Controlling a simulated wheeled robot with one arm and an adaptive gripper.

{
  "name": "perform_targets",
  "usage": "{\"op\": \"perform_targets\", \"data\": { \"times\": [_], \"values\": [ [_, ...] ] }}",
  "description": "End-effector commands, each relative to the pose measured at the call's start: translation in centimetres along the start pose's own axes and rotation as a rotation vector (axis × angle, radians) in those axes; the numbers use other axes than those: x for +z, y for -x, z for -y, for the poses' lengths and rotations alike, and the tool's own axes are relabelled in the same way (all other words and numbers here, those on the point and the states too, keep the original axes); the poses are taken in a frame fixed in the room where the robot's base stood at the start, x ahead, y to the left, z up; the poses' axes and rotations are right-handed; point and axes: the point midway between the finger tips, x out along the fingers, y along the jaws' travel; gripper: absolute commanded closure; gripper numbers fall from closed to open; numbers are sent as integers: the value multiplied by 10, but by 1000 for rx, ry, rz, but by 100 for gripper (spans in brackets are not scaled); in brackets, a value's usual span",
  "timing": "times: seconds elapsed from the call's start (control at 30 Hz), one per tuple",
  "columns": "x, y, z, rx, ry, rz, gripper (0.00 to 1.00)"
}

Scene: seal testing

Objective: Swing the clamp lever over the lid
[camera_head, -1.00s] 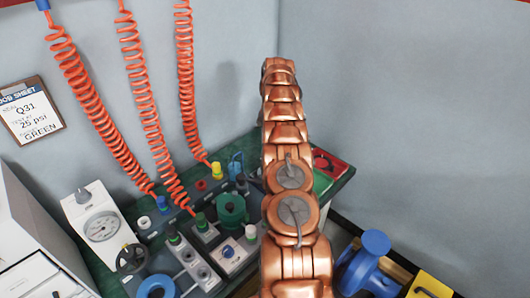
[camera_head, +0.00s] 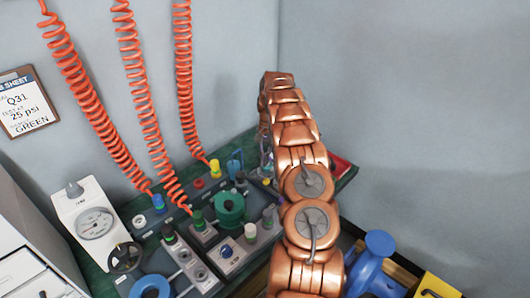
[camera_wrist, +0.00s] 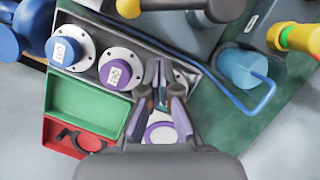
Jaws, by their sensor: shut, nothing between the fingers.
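In the wrist view my gripper (camera_wrist: 160,75) is shut and empty, its fingertips over a grey tray of round parts. A blue cylinder (camera_wrist: 240,66) stands to its right. A thin blue bent rod (camera_wrist: 236,103), which may be the clamp lever, runs from near the fingertips and bends toward this cylinder, apart from the fingers. In the head view a blue part (camera_head: 235,166) shows beside my arm, and a round green body (camera_head: 230,207) stands on the bench. I cannot tell which part is the lid. My arm hides much of the bench's right side.
In the wrist view, blue (camera_wrist: 64,52) and purple (camera_wrist: 116,72) capped flanged parts lie left of my fingers, near a green bin (camera_wrist: 88,100) and red bin (camera_wrist: 62,136). In the head view, a gauge unit (camera_head: 92,222) stands left. Orange coiled hoses (camera_head: 140,95) hang above.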

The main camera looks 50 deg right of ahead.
Motion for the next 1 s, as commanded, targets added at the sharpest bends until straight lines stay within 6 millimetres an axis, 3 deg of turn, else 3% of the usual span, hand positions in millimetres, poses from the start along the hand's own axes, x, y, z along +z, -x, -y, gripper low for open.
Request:
{"op": "perform_targets", "data": {
  "times": [0.1,0.5,1.0],
  "values": [
    [0,-14,-1,0,-2,0,100],
    [26,-24,0,1,1,1,100],
    [36,-32,0,-2,-1,1,100]
  ]
}}
